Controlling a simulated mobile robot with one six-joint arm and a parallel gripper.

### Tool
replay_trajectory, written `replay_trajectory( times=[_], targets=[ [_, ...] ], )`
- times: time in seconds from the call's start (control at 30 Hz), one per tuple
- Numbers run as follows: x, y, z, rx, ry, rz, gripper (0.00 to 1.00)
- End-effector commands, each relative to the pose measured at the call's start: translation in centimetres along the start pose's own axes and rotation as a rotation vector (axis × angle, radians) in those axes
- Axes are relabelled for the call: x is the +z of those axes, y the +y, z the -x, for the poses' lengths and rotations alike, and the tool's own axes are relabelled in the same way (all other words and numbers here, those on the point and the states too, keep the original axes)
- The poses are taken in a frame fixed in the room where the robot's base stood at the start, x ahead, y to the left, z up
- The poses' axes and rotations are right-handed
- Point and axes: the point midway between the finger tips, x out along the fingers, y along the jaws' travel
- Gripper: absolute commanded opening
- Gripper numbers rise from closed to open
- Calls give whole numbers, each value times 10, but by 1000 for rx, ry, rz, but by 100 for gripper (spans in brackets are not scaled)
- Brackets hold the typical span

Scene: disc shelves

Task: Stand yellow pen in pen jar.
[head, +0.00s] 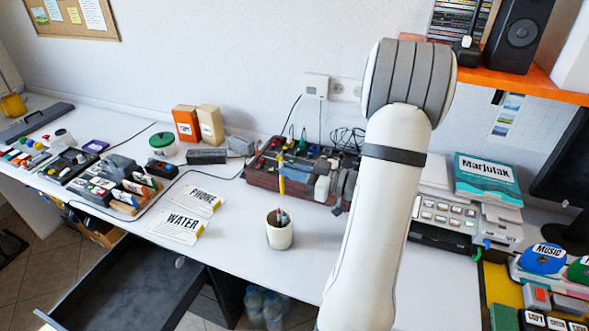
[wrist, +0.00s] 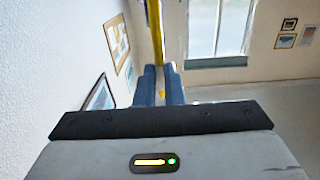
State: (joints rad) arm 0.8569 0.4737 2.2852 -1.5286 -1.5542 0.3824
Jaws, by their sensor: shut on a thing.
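The yellow pen (head: 282,181) hangs about upright in my gripper (head: 284,161). In the wrist view the pen (wrist: 155,35) runs up between the two blue fingers of my gripper (wrist: 160,72), which are shut on it. The pen jar (head: 279,236) is a small pale cup standing on the white desk, with a few pens or sticks in it. In the head view the pen's lower end shows a little above the jar's mouth, apart from it. How far the pen is from the jar in depth I cannot tell.
A dark red box of gear and cables (head: 262,177) stands behind my gripper. The PHONE card (head: 194,199) and WATER card (head: 182,225) lie left of the jar. A drawer (head: 125,285) is open at the front left. The desk around the jar is clear.

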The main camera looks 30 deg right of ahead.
Motion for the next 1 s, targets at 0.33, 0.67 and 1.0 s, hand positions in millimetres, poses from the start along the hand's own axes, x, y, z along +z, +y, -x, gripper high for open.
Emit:
replay_trajectory(
  times=[0.33,0.67,1.0],
  targets=[
    [8,0,1,1,0,0,0],
    [33,1,1,2,0,0,0],
    [61,1,1,3,0,-1,0]
  ],
)
